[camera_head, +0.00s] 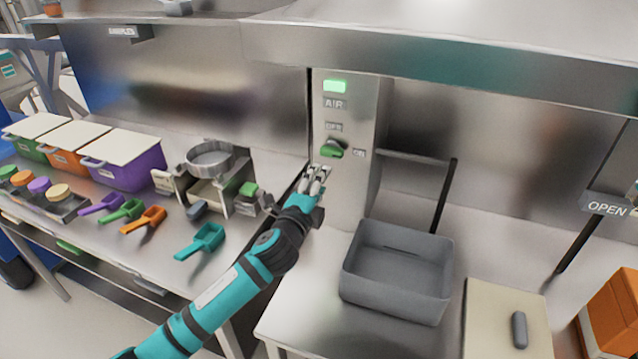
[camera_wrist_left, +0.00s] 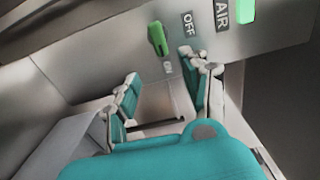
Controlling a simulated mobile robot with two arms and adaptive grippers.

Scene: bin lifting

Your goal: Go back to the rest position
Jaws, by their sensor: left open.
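My left gripper (camera_head: 316,180) is open and empty, in front of the metal control column (camera_head: 350,190), just below and left of its green knob (camera_head: 332,149). In the left wrist view the open fingers of my left gripper (camera_wrist_left: 162,88) are spread apart below the green knob (camera_wrist_left: 157,39), with a visible gap between them and the knob. The knob's lever lies toward the ON label, and the green light (camera_head: 335,86) above AIR is bright. My right gripper is in neither view.
A grey bin (camera_head: 397,305) stands on the bench to the right of my left arm. Colored scoops (camera_head: 203,241) and lidded boxes (camera_head: 122,173) are on the left bench. A beige board (camera_head: 490,320) and an orange box (camera_head: 612,315) are at right. A metal hood overhangs above.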

